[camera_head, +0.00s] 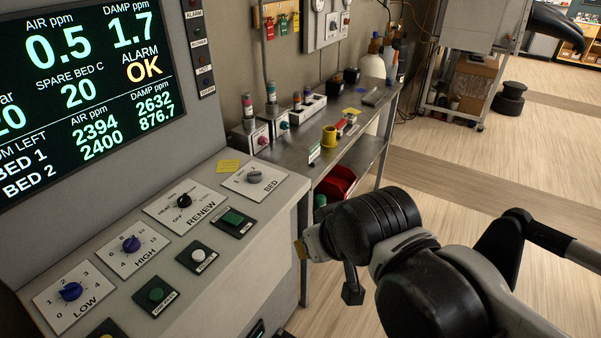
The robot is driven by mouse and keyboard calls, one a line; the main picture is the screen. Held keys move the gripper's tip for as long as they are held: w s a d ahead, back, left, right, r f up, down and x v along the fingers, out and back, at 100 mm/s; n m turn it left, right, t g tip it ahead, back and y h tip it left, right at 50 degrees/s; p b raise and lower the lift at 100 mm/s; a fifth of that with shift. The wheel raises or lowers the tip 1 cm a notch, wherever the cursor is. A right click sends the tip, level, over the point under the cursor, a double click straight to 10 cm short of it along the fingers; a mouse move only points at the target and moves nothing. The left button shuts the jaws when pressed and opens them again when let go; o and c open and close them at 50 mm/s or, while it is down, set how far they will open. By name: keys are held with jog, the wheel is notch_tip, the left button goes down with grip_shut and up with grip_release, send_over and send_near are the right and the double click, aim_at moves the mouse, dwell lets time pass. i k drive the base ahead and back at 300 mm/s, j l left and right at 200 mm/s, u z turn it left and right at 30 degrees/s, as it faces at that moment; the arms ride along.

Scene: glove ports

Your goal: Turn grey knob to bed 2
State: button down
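The grey knob (254,177) sits on a white plate marked BED (270,189), at the right end of the sloped control panel. The plate has small position marks; the knob's exact pointing is too small to tell. My gripper (326,268) is at the panel's right edge, below and to the right of the knob, apart from it. A dark finger hangs down and a yellowish tip shows at its left. The rest of the gripper is hidden behind my arm, so its opening does not show.
Left of the BED plate are the black RENEW knob (184,201), blue HIGH knob (131,244), blue LOW knob (71,291) and several push buttons. A yellow note (229,166) lies above. A metal bench (345,150) with bottles and a red bin (338,183) stands behind.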

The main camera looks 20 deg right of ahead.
aim_at(254, 177)
jog(key=i+l+z, duration=0.25)
jog(key=i, duration=0.15)
jog(key=i+l+z, duration=0.2)
jog(key=i, duration=0.25)
jog(key=j, duration=0.1)
